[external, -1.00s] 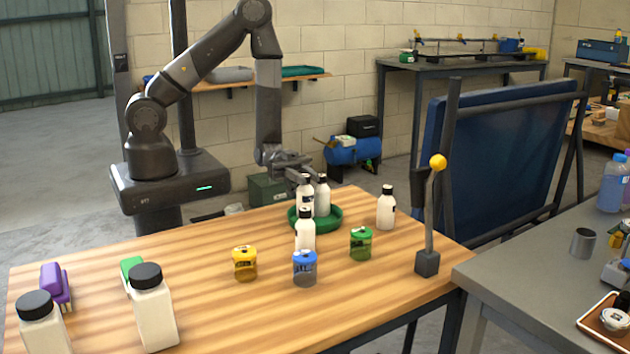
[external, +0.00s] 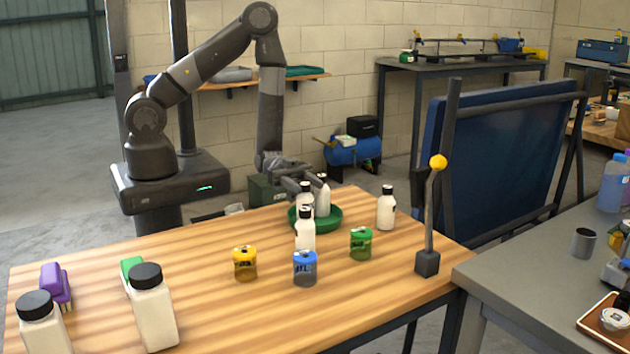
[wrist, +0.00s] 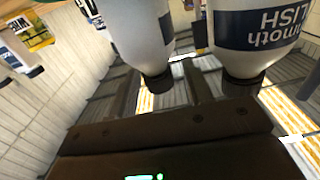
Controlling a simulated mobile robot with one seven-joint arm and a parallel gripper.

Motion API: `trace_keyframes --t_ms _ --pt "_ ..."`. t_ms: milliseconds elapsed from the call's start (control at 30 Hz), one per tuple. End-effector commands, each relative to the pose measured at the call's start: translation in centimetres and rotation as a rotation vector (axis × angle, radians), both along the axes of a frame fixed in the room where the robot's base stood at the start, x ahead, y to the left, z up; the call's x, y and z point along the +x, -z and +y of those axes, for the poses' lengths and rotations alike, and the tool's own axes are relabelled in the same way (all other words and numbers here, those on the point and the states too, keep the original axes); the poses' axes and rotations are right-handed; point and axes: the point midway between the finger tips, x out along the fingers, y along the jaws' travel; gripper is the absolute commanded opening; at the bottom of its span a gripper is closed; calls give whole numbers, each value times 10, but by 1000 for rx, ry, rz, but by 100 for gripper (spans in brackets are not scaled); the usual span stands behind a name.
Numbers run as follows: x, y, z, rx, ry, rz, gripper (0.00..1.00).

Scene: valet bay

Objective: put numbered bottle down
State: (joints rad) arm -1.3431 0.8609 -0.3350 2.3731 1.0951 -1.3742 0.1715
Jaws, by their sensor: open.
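Two white bottles with black caps, a left one (external: 305,202) and a right one (external: 322,198), stand close together at the round green tray (external: 334,221). Both show large and inverted in the wrist view, the left-hand one (wrist: 138,35) with a dark label edge and the right-hand one (wrist: 252,58) with a dark lettered label. I can read no number, so I cannot tell which is the numbered bottle. My gripper (external: 300,178) is open beside their caps, behind the tray. Its exact clearance from the bottles is hidden.
Another white bottle (external: 305,235) stands in front of the tray, and one (external: 386,210) to its right. Yellow (external: 245,264), blue (external: 305,270) and green (external: 361,245) jars stand nearby. A yellow-knobbed post (external: 428,260) is at the right edge. The wooden table's left middle is clear.

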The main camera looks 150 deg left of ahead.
Motion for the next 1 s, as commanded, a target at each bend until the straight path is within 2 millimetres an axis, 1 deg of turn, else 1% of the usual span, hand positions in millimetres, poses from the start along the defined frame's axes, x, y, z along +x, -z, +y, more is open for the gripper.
trace_keyframes --t_ms 200,267,367,500,700,833,1000 --pt "-1 -4 0 1 0 0 46" --pt "-9 -2 1 0 -2 1 46" --pt "-27 -2 1 -1 -3 2 46" --pt "-59 -2 1 -1 -4 2 46" --pt "-98 -2 1 -1 -4 2 46" --pt "-113 -3 1 0 -2 1 46" --pt "-120 -3 0 0 0 0 46"
